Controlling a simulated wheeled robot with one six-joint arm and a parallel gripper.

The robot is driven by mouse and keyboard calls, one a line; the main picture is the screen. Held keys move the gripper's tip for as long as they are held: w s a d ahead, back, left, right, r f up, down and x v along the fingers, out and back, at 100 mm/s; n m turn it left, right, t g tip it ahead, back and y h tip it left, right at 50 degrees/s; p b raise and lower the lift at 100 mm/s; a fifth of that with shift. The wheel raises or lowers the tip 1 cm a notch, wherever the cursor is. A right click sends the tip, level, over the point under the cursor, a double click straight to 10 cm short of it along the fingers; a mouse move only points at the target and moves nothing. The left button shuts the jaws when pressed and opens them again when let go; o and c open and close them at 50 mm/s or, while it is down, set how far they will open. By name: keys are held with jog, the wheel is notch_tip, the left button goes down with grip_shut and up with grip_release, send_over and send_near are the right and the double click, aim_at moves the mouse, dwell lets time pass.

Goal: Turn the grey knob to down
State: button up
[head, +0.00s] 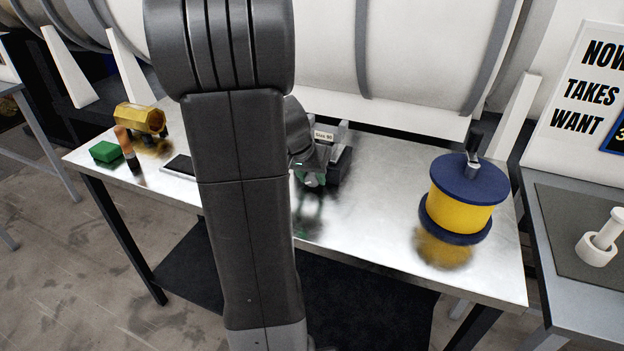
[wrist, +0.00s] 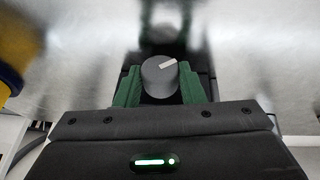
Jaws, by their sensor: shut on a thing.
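The grey knob (wrist: 157,80) shows in the wrist view as a round cap with a pale pointer mark. The mark points toward the upper right of that picture. My gripper (wrist: 160,86) has its green fingers on both sides of the knob and is shut on it. In the head view my gripper (head: 311,179) is at the front of a dark device (head: 343,160) with a small label. My arm hides part of the device, and I cannot make out the knob's mark there.
The device stands on a shiny metal table (head: 375,225). A yellow and blue spool (head: 464,205) stands to the right. A green block (head: 105,151), an orange and black cylinder (head: 127,148) and a gold hexagonal piece (head: 140,117) are at the left. A large white cylinder is behind.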

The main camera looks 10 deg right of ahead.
jog(key=shift+w+a+f+g+h+b, duration=0.15)
jog(key=shift+f+g+h+b, duration=0.1)
jog(key=shift+g+h+b, duration=0.25)
jog(key=shift+r+h, duration=0.2)
jog(key=shift+h, duration=0.1)
jog(key=o, duration=1)
jog(key=v, duration=1.3)
jog(key=shift+a+r, duration=0.15)
jog(key=shift+r, duration=0.2)
